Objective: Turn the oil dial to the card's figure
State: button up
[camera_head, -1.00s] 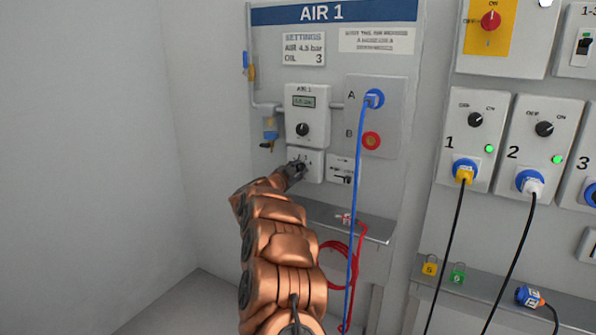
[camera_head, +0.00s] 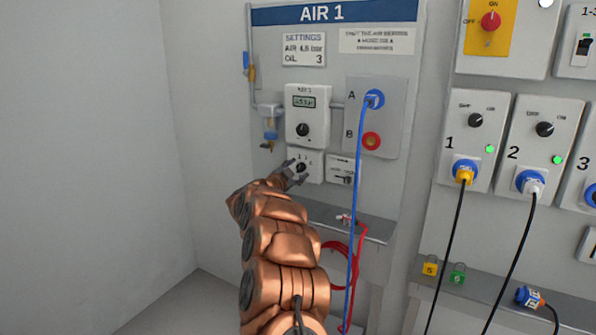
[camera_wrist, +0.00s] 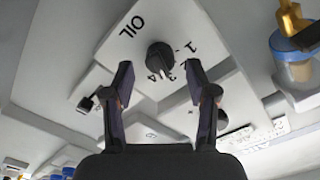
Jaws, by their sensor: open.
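The settings card (camera_head: 304,49) on the AIR 1 panel reads OIL 3. The oil dial, a black knob on a white box (camera_head: 314,170), sits below the air regulator, and my gripper (camera_head: 291,174) is at its left, partly covering the box. In the wrist view the oil knob (camera_wrist: 159,56) shows by the word OIL, with small figures along its lower right side. I cannot tell clearly which figure it points at. My gripper (camera_wrist: 158,70) is open, one finger on either side below the knob; I see no contact.
The air regulator (camera_head: 304,103) with a display and black knob is just above. A filter bowl (camera_head: 270,128) hangs at the left, and a switch box (camera_head: 341,170) is at the right. A blue hose (camera_head: 355,200) hangs in front of the shelf (camera_head: 376,231).

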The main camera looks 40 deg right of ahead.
jog(key=v, duration=1)
jog(key=shift+a, duration=0.35)
